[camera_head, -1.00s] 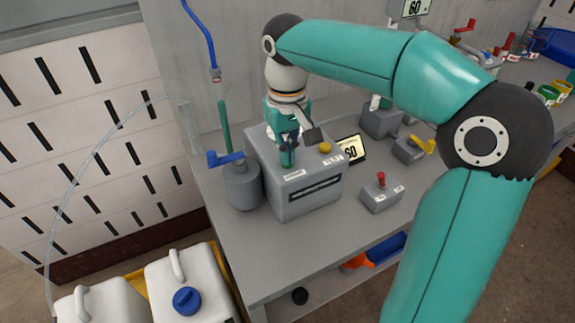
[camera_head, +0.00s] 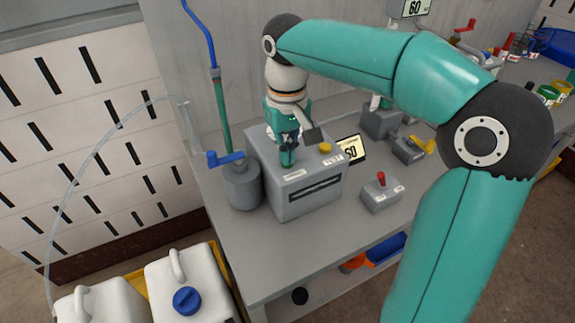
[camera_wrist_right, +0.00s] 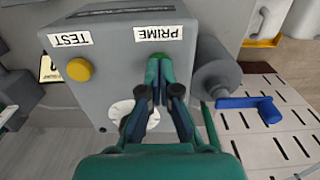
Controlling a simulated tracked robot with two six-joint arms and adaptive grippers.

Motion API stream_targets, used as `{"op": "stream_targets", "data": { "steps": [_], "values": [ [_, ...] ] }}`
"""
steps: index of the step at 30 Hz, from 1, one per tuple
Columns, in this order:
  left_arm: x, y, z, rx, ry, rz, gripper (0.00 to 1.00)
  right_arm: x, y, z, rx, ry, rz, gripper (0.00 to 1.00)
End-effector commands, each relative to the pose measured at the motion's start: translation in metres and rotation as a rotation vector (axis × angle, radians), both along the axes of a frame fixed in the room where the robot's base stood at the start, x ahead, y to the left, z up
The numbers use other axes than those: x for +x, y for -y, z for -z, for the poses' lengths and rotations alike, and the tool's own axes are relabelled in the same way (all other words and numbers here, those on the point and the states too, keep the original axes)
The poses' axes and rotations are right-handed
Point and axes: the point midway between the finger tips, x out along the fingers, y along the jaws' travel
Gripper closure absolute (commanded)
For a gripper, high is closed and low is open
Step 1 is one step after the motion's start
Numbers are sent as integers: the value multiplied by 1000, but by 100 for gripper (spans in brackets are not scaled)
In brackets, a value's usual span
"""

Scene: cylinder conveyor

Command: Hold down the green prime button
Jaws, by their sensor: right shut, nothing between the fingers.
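My right gripper (camera_head: 287,158) is shut and points down onto the top of the grey box (camera_head: 308,197). In the right wrist view the closed fingertips (camera_wrist_right: 158,68) meet the box just beside the PRIME label (camera_wrist_right: 158,33). A yellow button (camera_head: 325,148) by the TEST label sits apart on the same box. My left gripper is not in view.
A grey cylinder (camera_head: 243,187) with a blue lever (camera_head: 224,158) stands left of the box. A green column (camera_head: 222,110) rises from it to a blue hose (camera_head: 204,35). A red-knobbed switch box (camera_head: 381,195) stands to the right. White jugs (camera_head: 187,270) stand at the front left.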

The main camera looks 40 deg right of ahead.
Motion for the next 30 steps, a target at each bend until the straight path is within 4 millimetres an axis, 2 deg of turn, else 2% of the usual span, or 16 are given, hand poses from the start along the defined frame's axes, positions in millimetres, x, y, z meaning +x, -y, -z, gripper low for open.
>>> {"op": "stream_targets", "data": {
  "steps": [17, 30],
  "values": [
    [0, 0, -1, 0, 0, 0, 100, 0, 0, -1, 0, -1, 0, 100],
    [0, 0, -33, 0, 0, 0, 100, 0, 0, -34, 0, 0, 0, 100]
  ]
}}
